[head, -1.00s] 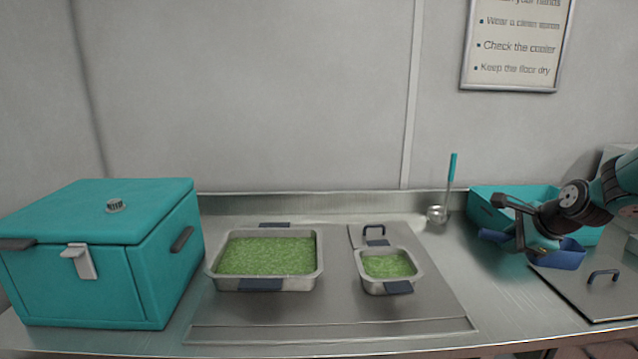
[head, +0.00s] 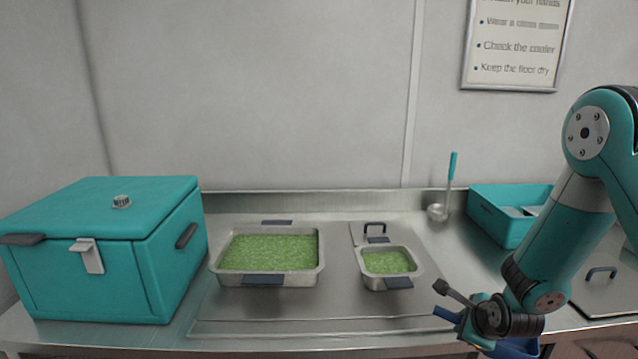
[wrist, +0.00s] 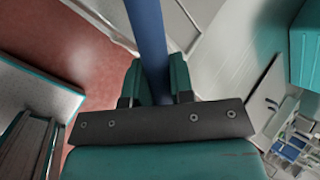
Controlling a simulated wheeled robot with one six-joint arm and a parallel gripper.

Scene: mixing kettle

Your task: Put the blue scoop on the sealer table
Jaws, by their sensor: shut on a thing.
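My gripper (head: 462,322) is low at the front right of the steel counter in the head view. The blue scoop (head: 516,348) is at the gripper, its dark blue bowl partly cut off by the bottom of the picture and partly hidden by my wrist. In the wrist view, the fingers of my gripper (wrist: 153,82) are shut on the scoop's blue handle (wrist: 147,30), which runs up out of the picture. I cannot make out which surface is the sealer table.
A teal box (head: 95,255) with a latch stands at the left. A large pan (head: 268,278) and a small pan (head: 372,282) of green food sit mid-counter. A ladle (head: 439,211), a teal bin (head: 497,226) and a steel lid (head: 605,298) are at the right. Reddish floor (wrist: 60,40) shows in the wrist view.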

